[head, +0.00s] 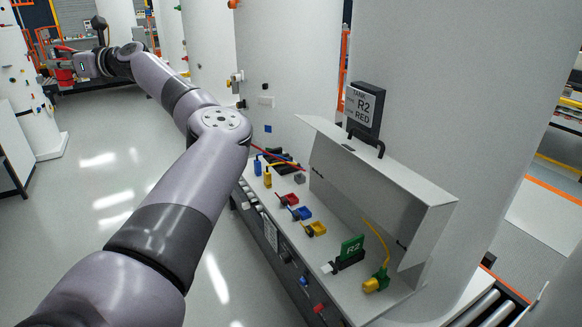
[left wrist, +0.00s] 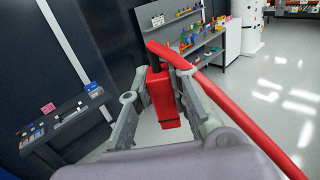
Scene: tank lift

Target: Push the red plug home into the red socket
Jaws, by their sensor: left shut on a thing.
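My left gripper (head: 66,66) is at the far upper left of the head view, with the arm stretched away from the panel. In the left wrist view, its fingers (left wrist: 165,100) are shut on the red plug (left wrist: 162,95), a red block with a dark top. A thick red cable (left wrist: 235,112) runs past it to the lower right. What looks like the red socket (head: 289,200) sits on the grey shelf panel, first in a row with a blue and a yellow one. The plug is well apart from it. My right gripper is not in view.
A shelf panel (head: 420,187) stands against a white tank below a sign reading TANK R2 RED (head: 363,106). It bears a blue plug (head: 257,166), a yellow plug (head: 267,178), a green R2 tag (head: 352,246) and a yellow connector (head: 376,281). Open floor lies left.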

